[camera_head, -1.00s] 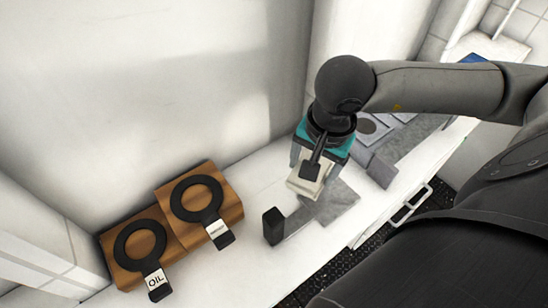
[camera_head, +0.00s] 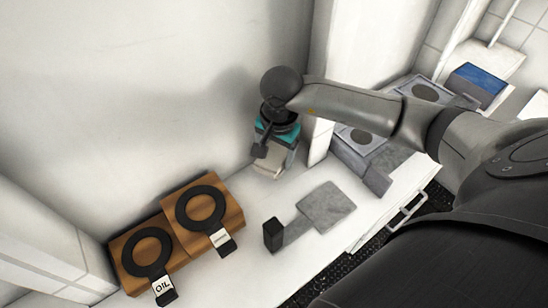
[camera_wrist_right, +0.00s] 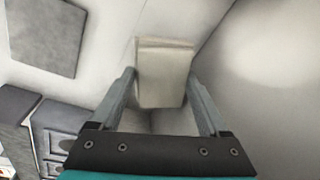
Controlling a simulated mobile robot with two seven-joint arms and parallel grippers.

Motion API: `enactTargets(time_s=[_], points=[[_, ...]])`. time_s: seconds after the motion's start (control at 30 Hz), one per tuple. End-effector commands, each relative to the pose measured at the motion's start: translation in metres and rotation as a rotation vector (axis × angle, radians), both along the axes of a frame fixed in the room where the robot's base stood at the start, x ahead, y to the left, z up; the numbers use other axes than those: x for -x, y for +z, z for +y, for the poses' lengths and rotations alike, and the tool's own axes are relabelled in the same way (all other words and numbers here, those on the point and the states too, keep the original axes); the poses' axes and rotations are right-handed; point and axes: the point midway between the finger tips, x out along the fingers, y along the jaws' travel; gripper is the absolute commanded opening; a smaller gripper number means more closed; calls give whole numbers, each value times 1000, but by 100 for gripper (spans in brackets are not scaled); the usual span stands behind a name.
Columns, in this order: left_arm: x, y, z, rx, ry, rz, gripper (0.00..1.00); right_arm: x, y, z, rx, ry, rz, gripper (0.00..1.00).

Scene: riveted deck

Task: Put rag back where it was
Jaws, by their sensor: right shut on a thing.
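The rag (camera_wrist_right: 163,72) is a folded cream-beige block held between the two grey fingers of my right gripper (camera_wrist_right: 163,105) in the right wrist view. In the head view the rag (camera_head: 267,172) shows just below the teal part of my right gripper (camera_head: 272,160), close to the back wall. My right gripper is shut on it. Whether the rag touches the counter is hard to tell. My left gripper does not show in these frames.
Two wooden blocks with black rings, one labelled OIL (camera_head: 147,252), stand at the left. Grey burner units (camera_head: 362,140) stand to the right. White counter between the wooden blocks and the rag is clear.

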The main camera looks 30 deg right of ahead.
Motion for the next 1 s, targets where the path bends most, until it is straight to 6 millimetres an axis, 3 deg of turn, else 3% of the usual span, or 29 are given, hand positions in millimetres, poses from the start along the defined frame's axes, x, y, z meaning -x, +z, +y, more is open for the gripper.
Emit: enactTargets(time_s=[0.13, 0.63, 0.67, 0.77, 1.0], points=[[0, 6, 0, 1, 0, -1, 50, 1, -25, 1, -1, -1, 5, 27], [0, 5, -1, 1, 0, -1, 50, -3, -33, 0, 1, 1, 0, 26], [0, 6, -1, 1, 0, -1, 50, -3, -32, 0, 1, 1, 1, 82], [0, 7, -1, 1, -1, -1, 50, -3, -32, 0, 1, 1, 1, 92], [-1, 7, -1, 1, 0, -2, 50, -3, -31, 0, 1, 1, 1, 92]])
